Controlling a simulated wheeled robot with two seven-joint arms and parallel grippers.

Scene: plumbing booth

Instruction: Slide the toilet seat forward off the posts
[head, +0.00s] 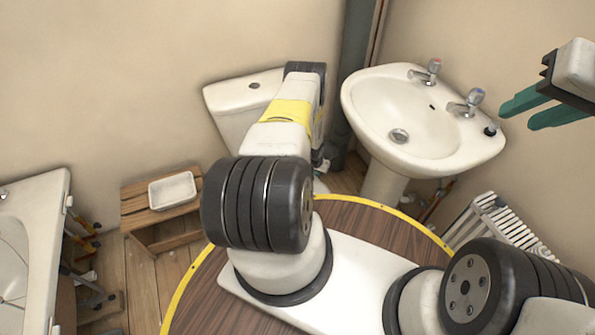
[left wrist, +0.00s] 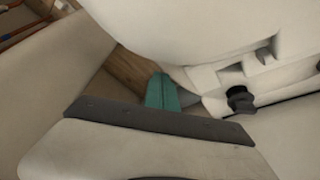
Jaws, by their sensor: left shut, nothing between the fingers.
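The toilet stands against the back wall in the head view, and its white cistern (head: 230,110) shows beside my left arm. The arm hides most of the bowl and seat; a small white edge shows beside the forearm. In the left wrist view, a large white curved toilet part (left wrist: 190,30) fills the upper right; I cannot tell seat from bowl. A black ribbed knob (left wrist: 240,98) sits below it. My left gripper (left wrist: 160,92) is shut and empty, its teal fingers close to the white part; contact is unclear. My right gripper (head: 540,105) is open and empty, in front of the wall.
A white basin (head: 400,115) with two taps stands right of the toilet. A wooden crate (head: 150,205) holds a white dish (head: 172,190). A bathtub (head: 40,215) is at far left, a white radiator (head: 500,225) at right. Bare floor shows beside the crate.

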